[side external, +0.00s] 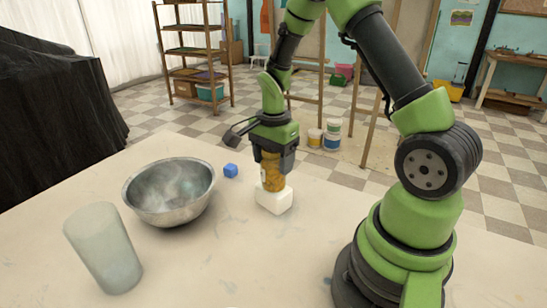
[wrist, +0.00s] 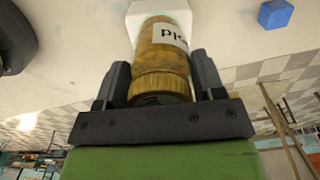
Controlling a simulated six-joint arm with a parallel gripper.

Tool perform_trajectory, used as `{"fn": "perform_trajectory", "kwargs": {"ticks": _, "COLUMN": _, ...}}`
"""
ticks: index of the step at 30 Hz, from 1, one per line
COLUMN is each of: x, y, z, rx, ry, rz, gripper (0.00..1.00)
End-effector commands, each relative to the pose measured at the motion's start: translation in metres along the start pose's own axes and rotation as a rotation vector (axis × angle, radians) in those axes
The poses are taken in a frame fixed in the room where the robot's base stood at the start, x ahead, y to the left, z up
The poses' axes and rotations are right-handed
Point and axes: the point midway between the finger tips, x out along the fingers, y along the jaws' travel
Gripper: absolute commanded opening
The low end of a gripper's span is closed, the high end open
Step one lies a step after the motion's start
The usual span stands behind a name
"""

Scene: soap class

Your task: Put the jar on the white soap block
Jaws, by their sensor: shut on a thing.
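The jar (side external: 271,175) is amber with a gold lid and a white label. My gripper (side external: 275,155) is shut on it near the lid end, and the jar hangs upright below the fingers. The white soap block (side external: 275,201) lies on the table directly under the jar. The jar's bottom appears at the block's top face; I cannot tell if they touch. In the wrist view the jar (wrist: 162,55) sits between the two fingers of my gripper (wrist: 162,85), and part of the white block (wrist: 140,10) shows beyond it.
A metal bowl (side external: 170,192) stands left of the block. A small blue cube (side external: 231,170) lies between them, also seen in the wrist view (wrist: 275,14). A frosted cup (side external: 103,248) stands at the front left. The table (side external: 215,260) in front of the block is clear.

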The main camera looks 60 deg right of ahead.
Motion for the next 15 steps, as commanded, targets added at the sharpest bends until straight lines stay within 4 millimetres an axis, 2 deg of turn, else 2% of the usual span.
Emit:
{"fn": "perform_trajectory", "kwargs": {"ticks": 1, "x": 0.0005, "y": 0.0001, "z": 0.0, "rx": 0.0, "ry": 0.0, "rz": 0.001, "gripper": 0.69}}
{"fn": "perform_trajectory", "kwargs": {"ticks": 3, "x": 0.0004, "y": 0.0001, "z": 0.0, "rx": 0.0, "ry": 0.0, "rz": 0.0, "gripper": 0.85}}
{"fn": "perform_trajectory", "kwargs": {"ticks": 4, "x": 0.0003, "y": 0.0001, "z": 0.0, "rx": 0.0, "ry": 0.0, "rz": 0.0, "gripper": 0.88}}
{"fn": "perform_trajectory", "kwargs": {"ticks": 11, "x": -0.0001, "y": 0.0, "z": 0.0, "rx": 0.0, "ry": 0.0, "rz": 0.0, "gripper": 0.88}}
{"fn": "perform_trajectory", "kwargs": {"ticks": 15, "x": -0.0088, "y": -0.0008, "z": -0.0003, "rx": 0.0, "ry": 0.001, "rz": -0.004, "gripper": 0.88}}
